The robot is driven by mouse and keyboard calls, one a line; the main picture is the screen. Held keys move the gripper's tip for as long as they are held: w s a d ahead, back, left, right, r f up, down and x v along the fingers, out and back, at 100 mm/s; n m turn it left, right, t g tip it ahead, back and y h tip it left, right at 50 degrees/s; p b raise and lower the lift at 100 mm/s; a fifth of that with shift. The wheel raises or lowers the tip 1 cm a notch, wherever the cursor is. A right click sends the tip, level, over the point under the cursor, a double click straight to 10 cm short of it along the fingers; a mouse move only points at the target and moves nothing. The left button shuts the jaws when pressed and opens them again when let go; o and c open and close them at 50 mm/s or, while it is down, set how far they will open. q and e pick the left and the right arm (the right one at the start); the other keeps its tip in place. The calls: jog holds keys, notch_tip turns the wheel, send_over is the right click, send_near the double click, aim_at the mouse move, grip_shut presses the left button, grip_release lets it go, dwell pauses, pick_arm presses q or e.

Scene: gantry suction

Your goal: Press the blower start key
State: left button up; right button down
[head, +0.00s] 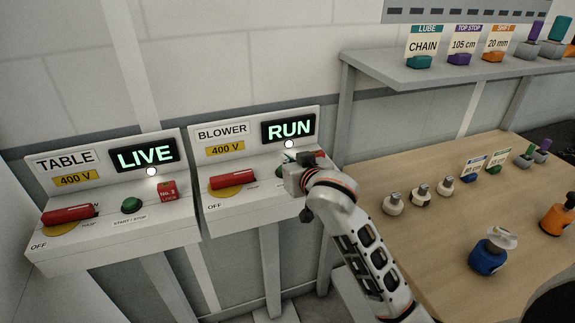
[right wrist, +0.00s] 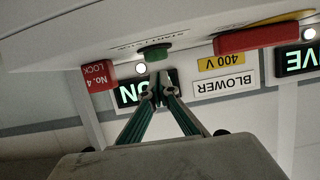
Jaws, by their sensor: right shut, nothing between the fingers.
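The blower box (head: 240,215) carries a lit display (head: 288,129) reading RUN, a white lamp and a red handle (head: 233,182). Its green start key (head: 279,172) is mostly hidden behind my right gripper (head: 289,157) in the head view. In the right wrist view, which is upside down, the green key (right wrist: 154,53) shows clearly. There my right gripper (right wrist: 158,92) has its fingertips together and empty, close to the key; a small gap shows in the picture between them. I cannot tell the depth of that gap. My left gripper is not in view.
The table box (head: 110,235) stands left of the blower box, its display reading LIVE. A red No. 4 lock (right wrist: 98,75) sits beside the blower key. A wooden bench (head: 425,235) with several small fittings and a shelf (head: 440,70) are at right.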

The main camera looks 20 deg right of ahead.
jog(key=shift+s+f, duration=0.1)
jog(key=shift+f, duration=0.6)
jog(key=shift+f, duration=0.1)
